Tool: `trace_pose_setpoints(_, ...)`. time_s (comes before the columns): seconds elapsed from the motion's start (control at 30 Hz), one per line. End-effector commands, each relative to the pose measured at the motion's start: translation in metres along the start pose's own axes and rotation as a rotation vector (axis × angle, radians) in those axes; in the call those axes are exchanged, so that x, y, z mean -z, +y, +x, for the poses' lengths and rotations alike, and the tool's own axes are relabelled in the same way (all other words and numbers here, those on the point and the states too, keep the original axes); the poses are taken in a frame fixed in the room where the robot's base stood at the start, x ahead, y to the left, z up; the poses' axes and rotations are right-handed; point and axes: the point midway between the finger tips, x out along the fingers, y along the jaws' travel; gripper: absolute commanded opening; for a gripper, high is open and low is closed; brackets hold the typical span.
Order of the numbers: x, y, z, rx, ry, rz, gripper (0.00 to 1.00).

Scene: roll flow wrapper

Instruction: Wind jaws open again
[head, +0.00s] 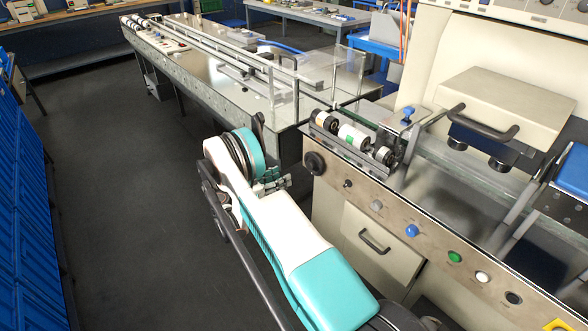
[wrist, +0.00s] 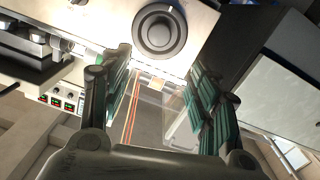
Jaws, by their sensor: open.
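A round black hand knob (head: 314,163) sits on the left end of the machine's metal front panel. In the wrist view what looks like the same knob (wrist: 158,31) is a dark disc with a raised grey centre, just beyond my fingertips and roughly centred between them. My gripper (head: 272,181) is left of the knob and a little lower in the head view, apart from it. In the wrist view my gripper (wrist: 157,72) has its two green ribbed fingers spread wide with nothing between them. I cannot make out the machine's jaws for certain.
Several rollers (head: 352,136) sit above the panel. Buttons, including a blue one (head: 412,231) and a green one (head: 455,257), line the panel to the right. A drawer handle (head: 375,241) sticks out below. A long conveyor (head: 225,85) stands behind. The floor (head: 120,200) at left is clear.

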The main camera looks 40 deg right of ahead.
Motion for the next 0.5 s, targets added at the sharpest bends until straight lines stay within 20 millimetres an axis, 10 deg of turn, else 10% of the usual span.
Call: trace_pose_setpoints(0.5,-0.015,0.009,0.043,-0.027,0.031,0.029,0.56)
